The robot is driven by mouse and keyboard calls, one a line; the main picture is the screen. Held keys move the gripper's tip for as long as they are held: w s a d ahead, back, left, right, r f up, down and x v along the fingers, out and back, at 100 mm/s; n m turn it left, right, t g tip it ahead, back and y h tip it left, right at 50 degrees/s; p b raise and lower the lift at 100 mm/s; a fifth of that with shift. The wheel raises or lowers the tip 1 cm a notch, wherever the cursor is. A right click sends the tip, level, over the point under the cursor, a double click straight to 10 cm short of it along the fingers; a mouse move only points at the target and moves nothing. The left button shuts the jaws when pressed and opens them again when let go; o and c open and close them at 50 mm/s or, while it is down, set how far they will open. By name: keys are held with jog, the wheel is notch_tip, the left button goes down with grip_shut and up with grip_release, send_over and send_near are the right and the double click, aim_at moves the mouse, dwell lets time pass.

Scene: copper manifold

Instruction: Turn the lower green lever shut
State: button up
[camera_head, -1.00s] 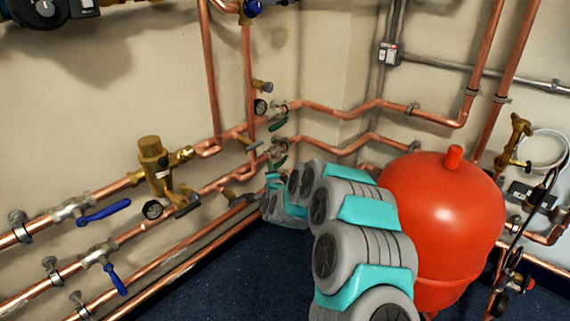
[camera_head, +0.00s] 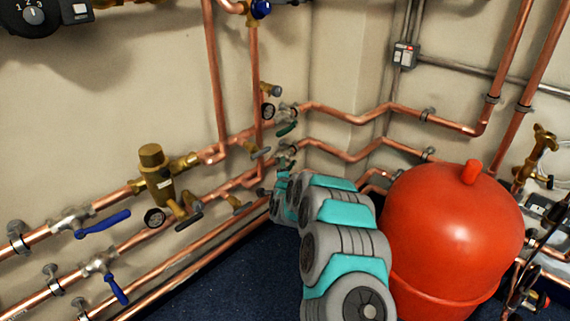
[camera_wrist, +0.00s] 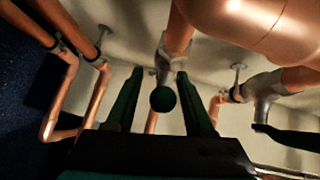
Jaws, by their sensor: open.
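In the head view, the lower green lever (camera_head: 287,162) is on a valve of the lower copper pipe, just above the far end of my arm and partly hidden. The upper green lever (camera_head: 287,129) is on the pipe above it. My gripper's fingers are hidden in the head view. In the wrist view, my gripper (camera_wrist: 160,85) is open. The round end of a dark green lever (camera_wrist: 163,99) lies between its two fingers, with space on both sides. A grey valve body (camera_wrist: 166,66) is behind it. Whether the fingers touch the lever cannot be seen.
A red tank (camera_head: 455,240) stands right beside my arm. Copper pipes line the wall, with blue levers (camera_head: 103,222) at left and a brass valve (camera_head: 156,178). In the wrist view, a second valve (camera_wrist: 262,88) with a dark lever (camera_wrist: 290,136) is close on the right.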

grip_shut()
dwell(0.4)
jog(key=shift+f, duration=0.1)
dwell(0.9)
